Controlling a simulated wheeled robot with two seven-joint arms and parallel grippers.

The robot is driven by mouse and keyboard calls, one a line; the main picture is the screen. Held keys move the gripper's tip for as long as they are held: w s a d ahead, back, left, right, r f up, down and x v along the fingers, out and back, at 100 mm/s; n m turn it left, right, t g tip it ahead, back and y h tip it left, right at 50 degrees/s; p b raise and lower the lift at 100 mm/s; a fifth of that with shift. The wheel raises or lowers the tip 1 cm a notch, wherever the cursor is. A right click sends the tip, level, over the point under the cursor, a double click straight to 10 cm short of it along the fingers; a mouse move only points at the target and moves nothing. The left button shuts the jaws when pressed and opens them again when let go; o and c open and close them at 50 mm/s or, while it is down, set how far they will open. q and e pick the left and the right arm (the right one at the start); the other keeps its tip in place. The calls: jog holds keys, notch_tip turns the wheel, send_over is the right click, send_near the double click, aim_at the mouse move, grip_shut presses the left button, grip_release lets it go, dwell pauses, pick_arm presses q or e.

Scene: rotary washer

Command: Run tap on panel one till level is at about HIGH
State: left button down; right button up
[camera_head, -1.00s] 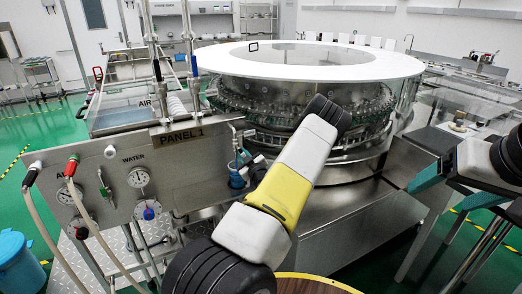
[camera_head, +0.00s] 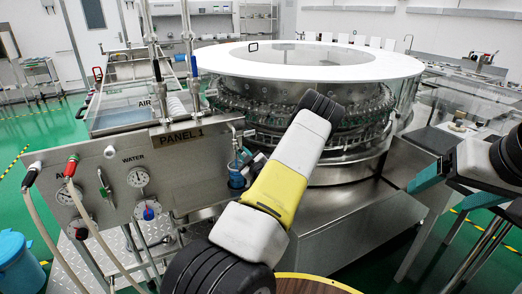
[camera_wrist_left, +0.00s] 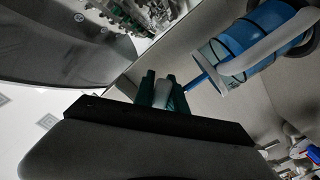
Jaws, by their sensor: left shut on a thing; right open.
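Panel one (camera_head: 178,170), a grey metal plate labelled PANEL 1, stands at the left in the head view. A small blue vessel (camera_head: 237,172) is at its right end; it shows larger in the left wrist view (camera_wrist_left: 250,45), with a pale clear end and a white loop beside it. I cannot read a level mark on it. My left gripper (camera_wrist_left: 163,92) is shut on a pale grey piece (camera_wrist_left: 162,94) close by the vessel; whether this is the tap's handle I cannot tell. My right gripper (camera_head: 436,197) is open and empty at the right.
The panel carries gauges (camera_head: 138,177), a blue-centred knob (camera_head: 148,213), and red and black hose fittings (camera_head: 71,166). The large round washer (camera_head: 300,100) stands behind my left arm. A blue bin (camera_head: 18,265) is at lower left. A round wooden top (camera_head: 315,284) is at the bottom.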

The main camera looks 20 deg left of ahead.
pick_arm(q)
jog(key=shift+w+d+r+n, duration=0.25)
jog(key=shift+r+n, duration=0.4)
jog(key=shift+n, duration=1.1)
jog(key=shift+w+d+r+n, duration=0.25)
jog(key=shift+r+n, duration=0.45)
jog(key=shift+n, duration=1.1)
jog(key=shift+w+d+r+n, duration=0.25)
jog(key=shift+r+n, duration=0.4)
jog(key=shift+n, duration=1.1)
jog(key=shift+r, duration=0.1)
jog(key=c, duration=1.4)
grip_release()
jog(key=shift+o, duration=0.2)
jog(key=v, duration=0.7)
jog(key=shift+s+d, duration=0.25)
jog(key=shift+r, duration=0.1)
